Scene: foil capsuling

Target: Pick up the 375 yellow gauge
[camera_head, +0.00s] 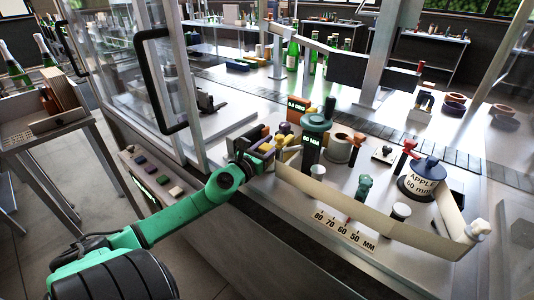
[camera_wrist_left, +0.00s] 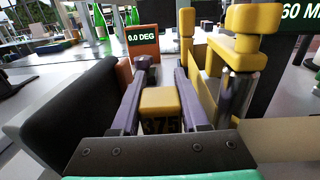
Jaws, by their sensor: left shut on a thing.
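The yellow gauge marked 375 (camera_wrist_left: 160,101) sits between the fingers of my left gripper (camera_wrist_left: 162,70) in the left wrist view. The fingers are shut on its two sides. In the head view my left gripper (camera_head: 257,156) is at the row of coloured gauges, left of the green 60 mm display post (camera_head: 310,146). The gripper and neighbouring pieces crowd the gauge there. I cannot tell whether its lower end is clear of its support. My right gripper is not in view.
Other yellow pieces (camera_wrist_left: 240,45) with a metal post stand close on the right in the wrist view; a dark block (camera_wrist_left: 65,115) is close on the left. Behind is an orange 0.0 DEG display (camera_wrist_left: 142,40). A long cream strip (camera_head: 350,207) crosses the bench.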

